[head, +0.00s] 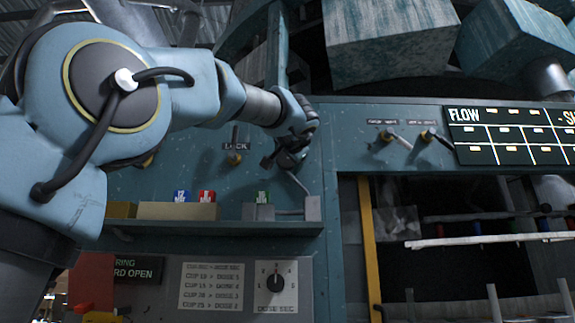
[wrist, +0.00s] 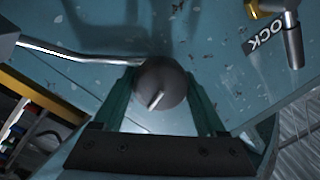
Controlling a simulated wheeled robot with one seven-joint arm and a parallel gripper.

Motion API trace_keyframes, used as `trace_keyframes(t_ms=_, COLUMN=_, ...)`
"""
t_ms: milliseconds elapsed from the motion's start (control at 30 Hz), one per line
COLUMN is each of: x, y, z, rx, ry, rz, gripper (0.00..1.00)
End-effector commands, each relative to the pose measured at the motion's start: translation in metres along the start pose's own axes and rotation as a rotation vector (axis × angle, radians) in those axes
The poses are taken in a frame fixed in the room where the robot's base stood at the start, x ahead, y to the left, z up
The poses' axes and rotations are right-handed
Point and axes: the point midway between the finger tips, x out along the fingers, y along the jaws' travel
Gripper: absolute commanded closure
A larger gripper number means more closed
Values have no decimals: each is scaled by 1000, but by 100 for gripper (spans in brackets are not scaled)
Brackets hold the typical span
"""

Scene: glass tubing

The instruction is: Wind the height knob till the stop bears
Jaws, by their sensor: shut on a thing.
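My gripper (wrist: 160,100) has its two green fingers on either side of a dark round knob (wrist: 161,82) with a short pale pin on its face. It is shut on this knob, taken as the height knob; no label for it shows. In the head view my gripper (head: 290,155) is at the teal panel (head: 345,150), just right of the LOCK lever (head: 235,157), and hides the knob. A bent metal rod (wrist: 75,52) runs left from behind the knob in the wrist view. I cannot pick out the stop or tell whether it bears.
A shelf (head: 200,227) below holds a blue cup (head: 182,196), a red cup (head: 207,196) and a green cup (head: 263,198). A dose dial (head: 275,282) is lower down. Two levers and a FLOW board (head: 510,135) are right. Glass tubes (head: 480,240) lie in the lower right opening.

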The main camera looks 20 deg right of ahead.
Motion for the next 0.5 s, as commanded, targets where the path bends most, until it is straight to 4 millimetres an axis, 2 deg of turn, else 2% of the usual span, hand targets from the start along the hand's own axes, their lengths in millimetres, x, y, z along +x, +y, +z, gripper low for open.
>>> trace_keyframes(t_ms=500, x=0, y=-1, z=-1, rx=98, ry=11, rz=-3, gripper=82)
